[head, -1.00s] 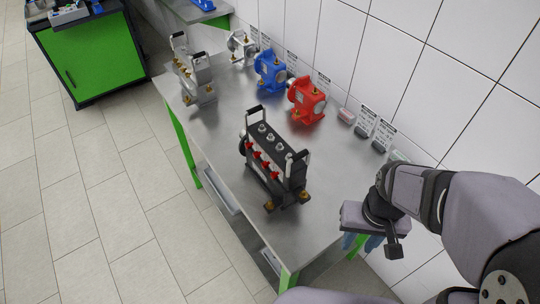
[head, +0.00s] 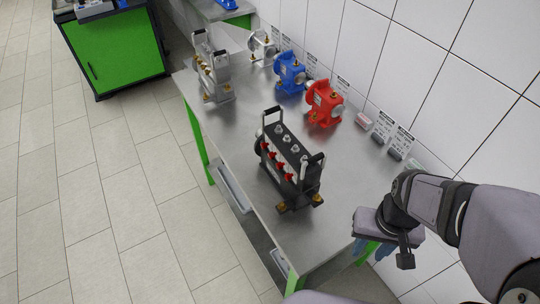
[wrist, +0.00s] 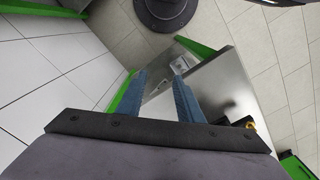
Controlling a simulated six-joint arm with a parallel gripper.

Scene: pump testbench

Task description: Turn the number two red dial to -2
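Several red dials (head: 275,164) sit in a row on the front side of a black manifold unit (head: 291,150) on the metal bench. Their numbers and settings are too small to read. My gripper (head: 364,252) hangs beyond the near right end of the bench, well apart from the dials and mostly hidden behind its own housing in the head view. In the wrist view my gripper (wrist: 160,80) shows two blue fingers spread apart with nothing between them. The wrist view shows only a small dark part and brass fitting of a device at the bench edge, not the dials.
The metal bench (head: 238,135) also bears a red pump (head: 323,103), a blue pump (head: 290,72), a silver pump (head: 262,46) and a grey manifold (head: 213,72). A tiled wall (head: 400,60) bounds the back. Bench surface around the black unit is clear.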

